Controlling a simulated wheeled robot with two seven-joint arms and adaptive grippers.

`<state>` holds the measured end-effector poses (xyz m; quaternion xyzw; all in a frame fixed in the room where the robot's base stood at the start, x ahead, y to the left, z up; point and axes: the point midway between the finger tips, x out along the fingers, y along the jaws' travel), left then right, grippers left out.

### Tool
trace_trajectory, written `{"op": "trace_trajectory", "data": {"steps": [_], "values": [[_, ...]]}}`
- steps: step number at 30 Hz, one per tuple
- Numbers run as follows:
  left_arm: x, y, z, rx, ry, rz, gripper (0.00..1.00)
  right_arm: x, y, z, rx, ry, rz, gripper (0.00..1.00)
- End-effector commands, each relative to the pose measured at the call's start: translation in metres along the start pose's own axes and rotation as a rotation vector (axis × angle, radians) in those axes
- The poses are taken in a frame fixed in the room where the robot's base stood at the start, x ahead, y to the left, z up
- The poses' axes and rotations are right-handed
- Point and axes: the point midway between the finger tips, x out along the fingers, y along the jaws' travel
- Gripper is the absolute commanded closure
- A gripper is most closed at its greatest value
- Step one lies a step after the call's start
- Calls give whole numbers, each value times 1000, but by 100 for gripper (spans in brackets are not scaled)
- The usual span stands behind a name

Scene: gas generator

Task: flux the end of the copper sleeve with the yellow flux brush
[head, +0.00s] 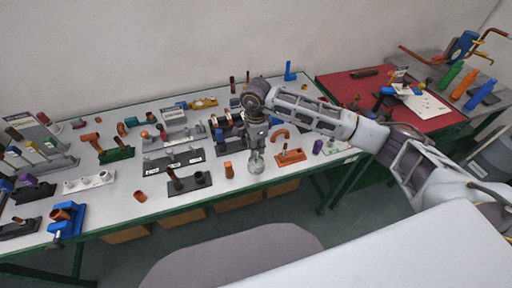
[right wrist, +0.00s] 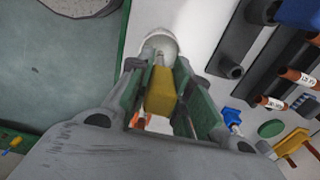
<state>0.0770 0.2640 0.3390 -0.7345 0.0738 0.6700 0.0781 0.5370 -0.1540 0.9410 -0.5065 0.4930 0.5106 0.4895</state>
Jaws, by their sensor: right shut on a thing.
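My right gripper (head: 257,142) points down over the front middle of the bench. In the right wrist view its fingers (right wrist: 158,88) are shut on a yellow block-shaped handle (right wrist: 160,93), which looks like the flux brush. The brush's tip is hidden. A pale round cup (right wrist: 159,46), also in the head view (head: 256,163), is right below the gripper; I cannot tell whether the brush touches it. A copper piece (head: 62,213) sits in a blue clamp (head: 68,227) at the front left. Which copper piece is the sleeve is unclear. My left gripper is out of view.
A small copper cylinder (head: 228,170) stands just left of the cup, and another (head: 140,196) stands near the front edge. An orange-brown block (head: 290,157) is to the right. Black holders (head: 188,184) lie left. A red mat (head: 440,122) covers the right end.

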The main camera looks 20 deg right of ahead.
Motion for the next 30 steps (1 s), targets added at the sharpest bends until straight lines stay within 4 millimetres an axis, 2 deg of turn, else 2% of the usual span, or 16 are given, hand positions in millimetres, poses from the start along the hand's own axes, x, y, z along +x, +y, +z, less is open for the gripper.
{"op": "trace_trajectory", "data": {"steps": [21,30], "values": [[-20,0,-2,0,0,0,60,-44,0,0,1,1,-1,97],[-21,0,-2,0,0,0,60,-47,0,0,1,1,-1,97]]}}
